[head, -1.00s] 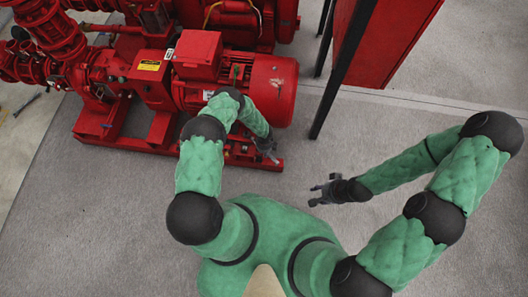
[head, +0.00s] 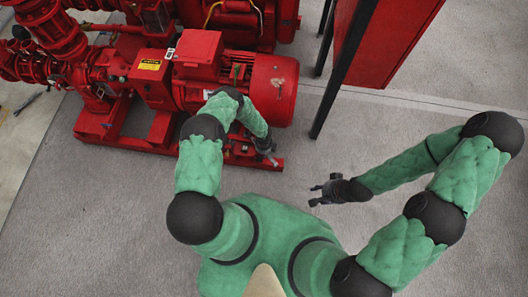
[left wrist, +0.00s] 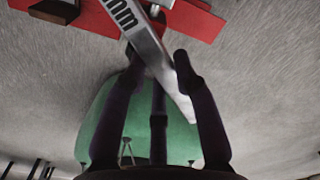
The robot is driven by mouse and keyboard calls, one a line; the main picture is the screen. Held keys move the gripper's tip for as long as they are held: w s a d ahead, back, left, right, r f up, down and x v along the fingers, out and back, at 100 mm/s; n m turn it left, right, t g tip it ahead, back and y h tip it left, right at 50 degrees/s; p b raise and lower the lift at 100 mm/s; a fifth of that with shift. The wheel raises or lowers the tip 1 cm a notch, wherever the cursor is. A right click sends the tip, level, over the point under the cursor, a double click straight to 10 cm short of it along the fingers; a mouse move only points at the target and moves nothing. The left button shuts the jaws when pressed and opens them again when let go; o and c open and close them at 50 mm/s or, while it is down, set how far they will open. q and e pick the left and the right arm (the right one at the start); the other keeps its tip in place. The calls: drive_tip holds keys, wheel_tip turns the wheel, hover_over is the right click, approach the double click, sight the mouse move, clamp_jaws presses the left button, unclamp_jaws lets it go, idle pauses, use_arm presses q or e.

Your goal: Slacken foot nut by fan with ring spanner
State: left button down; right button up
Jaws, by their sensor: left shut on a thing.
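The red motor (head: 205,95) lies on the red base frame (head: 272,163), with its rounded fan-end cover (head: 275,90) at the right. My left gripper (head: 268,150) is low beside the frame, under the fan end. In the left wrist view, my left gripper (left wrist: 160,68) is shut on a silver spanner (left wrist: 150,48) with dark "mm" lettering. The spanner slants up left over the red frame, and its far end is out of that picture. A small silver part shows on the frame; I cannot tell whether it is the foot nut. My right gripper (head: 325,192) is open and empty above the floor.
Red pump pipework (head: 60,50) fills the left. A red cabinet (head: 400,40) with dark posts stands at the upper right. Grey floor (head: 330,150) is clear between the pumpset and my body.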

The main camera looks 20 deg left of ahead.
use_arm(q)
drive_tip(key=shift+r, duration=0.1)
drive_tip(key=shift+r+p, duration=1.65)
drive_tip(key=shift+r, duration=0.85)
drive_tip(key=shift+f, duration=0.15)
drive_tip(key=shift+s+a+f+b, duration=0.1)
drive_tip(key=shift+s+f+b, duration=0.05)
drive_tip(key=shift+f+b, duration=0.45)
drive_tip(key=shift+s+a+f+b, duration=0.1)
drive_tip(key=shift+s+f+b, duration=0.05)
drive_tip(key=shift+f+b, duration=0.4)
drive_tip(key=shift+f+b, duration=0.5)
drive_tip(key=shift+f, duration=0.8)
drive_tip(key=shift+s+a+m, duration=0.2)
drive_tip(key=shift+s+m, duration=0.15)
drive_tip(key=shift+m, duration=0.15)
drive_tip(key=shift+r, duration=0.1)
